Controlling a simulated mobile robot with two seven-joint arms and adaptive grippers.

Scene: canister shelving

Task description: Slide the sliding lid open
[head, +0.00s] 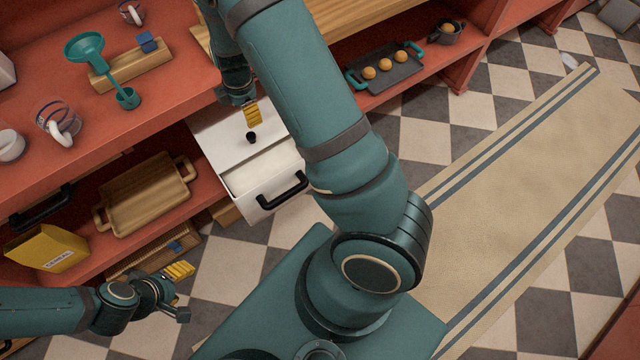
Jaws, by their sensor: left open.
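A white box (237,207) sticks out from the lower shelf, with a black bar handle on its front. Its white sliding lid (220,138) carries a small black knob (251,137). The lid covers the back part; a pale interior shows in front of its edge. My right gripper (252,114), with yellow finger pads, is just above and behind the knob, seemingly apart from it; its opening cannot be made out. My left gripper (182,291) is open and empty at lower left, away from the box.
A wooden tray (150,194) and a yellow cereal box (47,248) stand on the lower shelf, left of the white box. The upper shelf holds a mug (54,120) and a green funnel stand (122,77). A dark tray (389,80) of round buns lies to the right.

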